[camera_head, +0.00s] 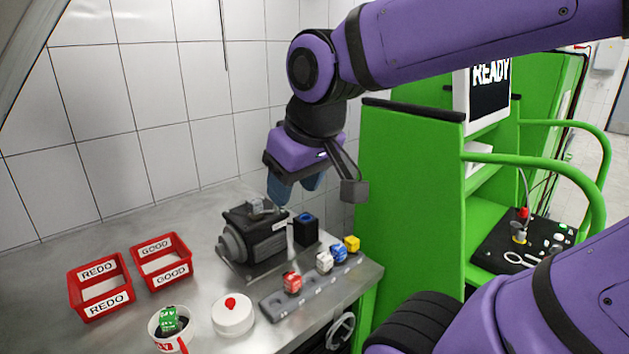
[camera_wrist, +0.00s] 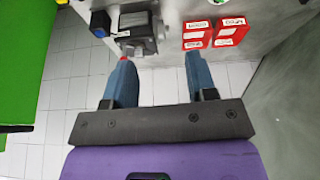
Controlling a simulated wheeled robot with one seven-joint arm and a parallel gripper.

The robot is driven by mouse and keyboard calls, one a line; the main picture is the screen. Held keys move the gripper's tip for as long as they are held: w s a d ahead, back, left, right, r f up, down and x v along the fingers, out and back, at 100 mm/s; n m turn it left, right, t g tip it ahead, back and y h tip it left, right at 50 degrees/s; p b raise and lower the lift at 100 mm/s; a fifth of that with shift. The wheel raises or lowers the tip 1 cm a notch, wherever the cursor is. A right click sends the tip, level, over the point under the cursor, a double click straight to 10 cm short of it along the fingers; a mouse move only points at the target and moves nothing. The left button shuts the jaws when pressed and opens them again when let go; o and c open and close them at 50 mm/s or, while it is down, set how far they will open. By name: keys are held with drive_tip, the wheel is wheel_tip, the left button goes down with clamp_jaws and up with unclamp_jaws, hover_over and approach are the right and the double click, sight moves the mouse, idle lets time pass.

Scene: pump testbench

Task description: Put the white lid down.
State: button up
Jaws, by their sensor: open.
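The white lid (camera_head: 233,316), round with a red knob on top, lies flat on the metal bench near its front edge. It stands just right of a white cup (camera_head: 156,331) with a green cube (camera_head: 169,318) in it. My gripper (camera_head: 294,192) is open, with blue fingers pointing down. It is up and behind the lid, above the dark pump (camera_head: 249,240), and well apart from the lid. In the wrist view the fingers (camera_wrist: 160,62) are spread wide with nothing between them. I cannot make out the lid in the wrist view.
A grey rack (camera_head: 306,300) with several coloured cubes lies right of the lid. Red bins marked REDO (camera_head: 100,286) and GOOD (camera_head: 162,262) stand at the left. A black box (camera_head: 306,229) stands beside the pump. A green frame (camera_head: 410,200) borders the bench's right side.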

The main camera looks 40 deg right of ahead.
drive_tip(key=s, duration=0.2)
drive_tip(key=s+r, duration=0.1)
drive_tip(key=shift+s+d+r+m+t, duration=0.1)
drive_tip(key=shift+s+d+m+t, duration=0.2)
